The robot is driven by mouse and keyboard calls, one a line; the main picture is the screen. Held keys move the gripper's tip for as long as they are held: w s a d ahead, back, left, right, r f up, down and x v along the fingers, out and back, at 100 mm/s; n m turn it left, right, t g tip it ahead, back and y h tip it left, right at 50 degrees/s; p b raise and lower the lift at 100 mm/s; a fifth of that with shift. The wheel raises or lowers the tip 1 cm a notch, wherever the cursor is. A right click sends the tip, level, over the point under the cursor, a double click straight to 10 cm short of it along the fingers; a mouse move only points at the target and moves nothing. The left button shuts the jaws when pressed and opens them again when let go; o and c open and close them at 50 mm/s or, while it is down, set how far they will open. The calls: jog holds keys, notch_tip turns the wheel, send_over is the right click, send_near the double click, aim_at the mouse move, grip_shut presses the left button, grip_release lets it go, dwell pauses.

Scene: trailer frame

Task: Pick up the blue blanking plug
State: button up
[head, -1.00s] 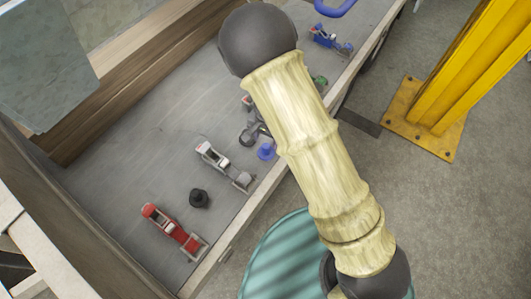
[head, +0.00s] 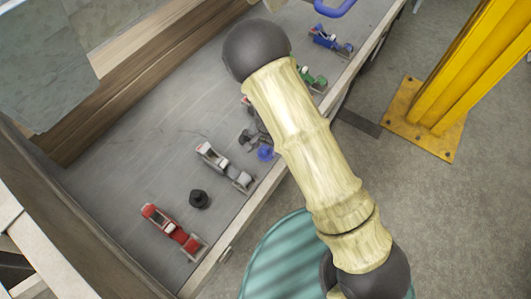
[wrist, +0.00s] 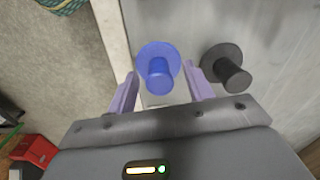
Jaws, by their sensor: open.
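The blue blanking plug (head: 265,153) stands on the grey trailer bed close to its side rail, just left of my arm in the head view. In the wrist view the blue plug (wrist: 158,72) shows its round flange and narrower stem. My gripper (wrist: 162,74) is open, with one purple finger on each side of the plug. I cannot tell whether either finger touches it. A black plug (wrist: 227,66) stands right beside the right finger. My arm hides the gripper in the head view.
A white-grey clamp (head: 222,166), a red clamp (head: 171,228) and another black plug (head: 199,199) are on the bed. Green (head: 314,80) and blue (head: 326,38) clamps lie farther along. A yellow post (head: 465,75) stands on the floor. The bed's left middle is clear.

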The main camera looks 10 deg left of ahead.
dwell(0.3)
grip_shut()
notch_tip(320, 180, up, 10)
jog(key=shift+r+p, duration=0.1)
jog(key=shift+p, duration=0.35)
dwell(0.6)
